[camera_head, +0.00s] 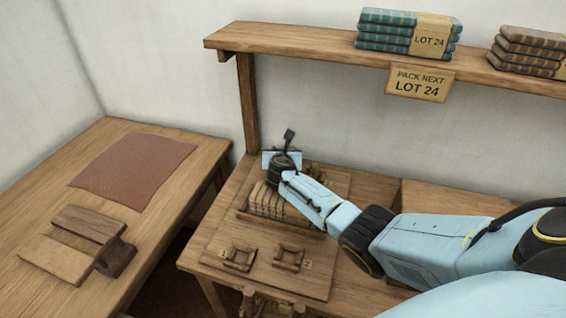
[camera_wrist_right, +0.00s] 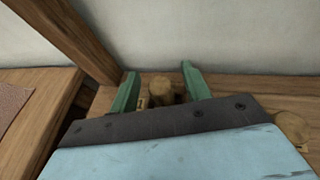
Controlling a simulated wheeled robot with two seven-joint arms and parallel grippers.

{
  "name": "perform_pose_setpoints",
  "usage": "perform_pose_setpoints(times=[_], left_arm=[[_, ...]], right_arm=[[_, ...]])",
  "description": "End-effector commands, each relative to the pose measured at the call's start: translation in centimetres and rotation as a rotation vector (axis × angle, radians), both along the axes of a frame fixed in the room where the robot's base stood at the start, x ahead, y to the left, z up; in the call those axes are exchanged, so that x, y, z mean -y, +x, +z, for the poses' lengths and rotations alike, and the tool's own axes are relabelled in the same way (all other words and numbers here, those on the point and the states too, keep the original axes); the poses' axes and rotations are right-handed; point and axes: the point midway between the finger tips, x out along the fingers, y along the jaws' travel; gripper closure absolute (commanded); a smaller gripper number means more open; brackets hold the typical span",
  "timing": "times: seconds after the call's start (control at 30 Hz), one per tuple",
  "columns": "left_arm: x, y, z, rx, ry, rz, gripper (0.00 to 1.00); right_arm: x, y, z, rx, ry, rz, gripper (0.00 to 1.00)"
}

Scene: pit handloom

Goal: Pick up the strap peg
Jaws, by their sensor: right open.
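A round wooden peg (camera_wrist_right: 160,88), which looks like the strap peg, stands between the two green fingers of my right gripper (camera_wrist_right: 158,72) in the right wrist view. The fingers are apart, one on each side of it, and I see gaps beside it. Its lower part is hidden by the gripper body. In the head view my right gripper (camera_head: 282,162) is at the back of the small wooden table, beyond a rack of pale wooden pieces (camera_head: 265,203). The peg is hidden there. My left gripper is not in view.
A wooden post (camera_head: 248,105) rises close left of my right gripper to a shelf (camera_head: 300,42) with folded cloth stacks. Two square holders (camera_head: 240,257) sit on a front board. A side table (camera_head: 150,235) at left bears a brown sheet (camera_head: 135,165) and wooden blocks (camera_head: 90,224).

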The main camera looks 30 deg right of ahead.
Motion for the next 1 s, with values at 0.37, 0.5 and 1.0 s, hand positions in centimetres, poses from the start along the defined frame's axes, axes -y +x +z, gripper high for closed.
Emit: perform_pose_setpoints(times=[0.37,0.5,1.0], left_arm=[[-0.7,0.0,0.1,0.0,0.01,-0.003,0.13],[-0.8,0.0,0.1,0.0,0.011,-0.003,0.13],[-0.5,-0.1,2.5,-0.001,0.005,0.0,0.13]], right_arm=[[0.0,0.0,0.1,0.0,0.0,0.001,0.8],[0.0,0.0,0.1,0.0,0.0,0.001,0.98],[0.0,0.1,4.1,0.004,-0.001,0.001,0.99]])
